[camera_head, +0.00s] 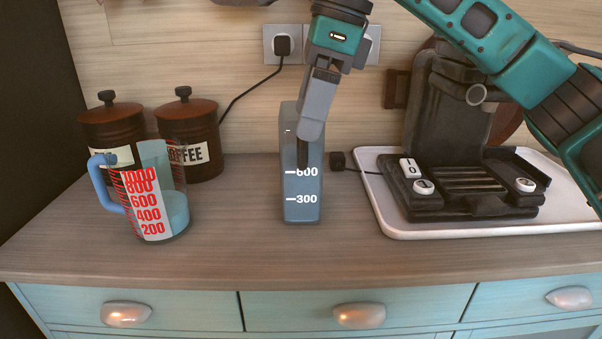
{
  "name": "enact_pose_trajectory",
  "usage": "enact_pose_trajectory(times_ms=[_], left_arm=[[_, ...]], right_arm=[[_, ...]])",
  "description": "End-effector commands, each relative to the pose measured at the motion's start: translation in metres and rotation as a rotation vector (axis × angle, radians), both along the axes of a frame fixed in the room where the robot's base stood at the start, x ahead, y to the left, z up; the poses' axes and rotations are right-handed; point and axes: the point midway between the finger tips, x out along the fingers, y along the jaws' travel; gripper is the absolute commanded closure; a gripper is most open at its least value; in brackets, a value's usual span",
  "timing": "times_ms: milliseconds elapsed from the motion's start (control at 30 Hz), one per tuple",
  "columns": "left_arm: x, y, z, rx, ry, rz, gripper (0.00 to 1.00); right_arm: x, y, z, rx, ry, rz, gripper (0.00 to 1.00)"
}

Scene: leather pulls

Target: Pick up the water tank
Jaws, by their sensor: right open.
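The water tank (302,205) is a tall, narrow, translucent blue-grey container with white 600 and 300 marks. It stands upright on the wooden counter near the middle. My right gripper (304,150) comes down from above and is open. Its dark fingertips overlap the upper part of the tank in the picture, and part of the tank's top is hidden behind it. I cannot tell whether the fingers touch the tank. My left gripper is not in view.
A measuring jug (150,195) with red numbers stands to the left, with two brown canisters (191,135) behind it. A black coffee machine (455,150) sits on a white tray (450,230) at the right. Wall sockets (280,45) and a cable are behind. The counter's front strip is clear.

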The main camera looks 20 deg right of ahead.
Motion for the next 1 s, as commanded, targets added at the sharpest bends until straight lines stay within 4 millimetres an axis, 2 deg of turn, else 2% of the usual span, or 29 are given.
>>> enact_pose_trajectory(times_ms=[167, 500, 733, 1000], left_arm=[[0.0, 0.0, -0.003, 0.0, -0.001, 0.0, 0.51], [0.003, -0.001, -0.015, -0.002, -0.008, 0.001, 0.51], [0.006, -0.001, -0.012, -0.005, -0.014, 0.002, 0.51], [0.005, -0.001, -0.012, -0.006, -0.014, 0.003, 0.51]], right_arm=[[0.001, 0.002, -0.01, 0.0, 0.0, 0.0, 0.17], [0.006, 0.013, -0.054, 0.001, 0.001, 0.0, 0.17], [0.006, 0.014, -0.055, 0.002, -0.001, 0.0, 0.17], [0.006, 0.014, -0.055, 0.002, -0.001, 0.0, 0.42]])
